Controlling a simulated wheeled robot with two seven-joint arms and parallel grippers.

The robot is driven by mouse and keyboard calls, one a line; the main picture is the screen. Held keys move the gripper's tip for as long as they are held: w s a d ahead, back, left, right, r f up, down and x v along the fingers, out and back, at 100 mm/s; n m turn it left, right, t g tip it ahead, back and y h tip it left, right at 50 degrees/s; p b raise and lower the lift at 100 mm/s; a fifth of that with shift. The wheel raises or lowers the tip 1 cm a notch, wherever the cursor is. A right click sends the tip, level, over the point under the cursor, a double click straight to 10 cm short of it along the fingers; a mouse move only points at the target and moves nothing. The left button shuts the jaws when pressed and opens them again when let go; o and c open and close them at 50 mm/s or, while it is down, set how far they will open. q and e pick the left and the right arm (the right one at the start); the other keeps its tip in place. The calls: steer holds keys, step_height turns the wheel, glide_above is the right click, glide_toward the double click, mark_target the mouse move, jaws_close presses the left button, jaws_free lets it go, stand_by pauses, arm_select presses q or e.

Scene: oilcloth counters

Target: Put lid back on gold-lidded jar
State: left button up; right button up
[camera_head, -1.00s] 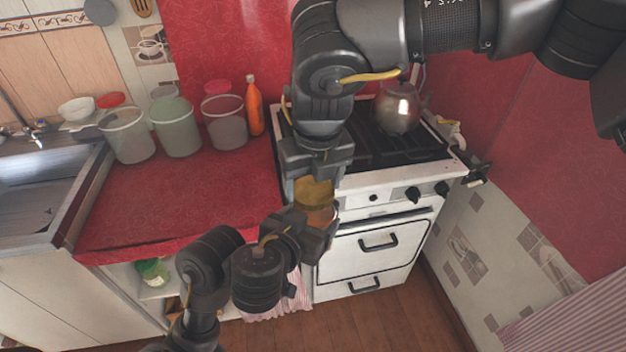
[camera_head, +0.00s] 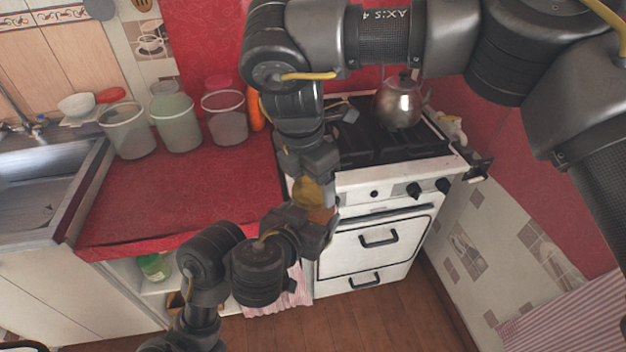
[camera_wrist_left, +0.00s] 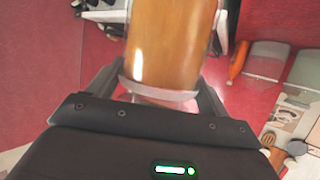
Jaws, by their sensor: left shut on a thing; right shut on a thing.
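A jar with orange-brown contents (camera_head: 320,214) is held in front of the stove by my left gripper (camera_head: 314,228), which is shut on it. In the left wrist view the clear jar (camera_wrist_left: 170,45) stands between the fingers, its upper end out of frame. My right gripper (camera_head: 309,176) comes down from above and is shut on the gold lid (camera_head: 307,192). The lid is just above the jar's top and looks tilted. The grippers hide much of both, and I cannot tell whether lid and jar touch.
A red counter (camera_head: 180,200) lies at left, with several clear canisters (camera_head: 225,118) and an orange bottle (camera_head: 256,112) at its back. A white stove (camera_head: 375,245) with a kettle (camera_head: 398,102) stands behind the grippers. A sink (camera_head: 45,190) is at far left.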

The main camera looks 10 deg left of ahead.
steer(key=m, duration=0.6)
steer(key=shift+w+a+g+h, duration=0.1)
steer(key=shift+g+h, duration=0.2)
steer(key=shift+g, duration=0.1)
steer(key=m, duration=0.3)
steer(key=m+g, duration=0.1)
steer(key=m, duration=0.4)
steer(key=shift+w+m, duration=0.15)
steer(key=shift+m, duration=0.15)
steer(key=o, duration=1)
steer(key=shift+s+f, duration=0.1)
steer(key=shift+s, duration=0.15)
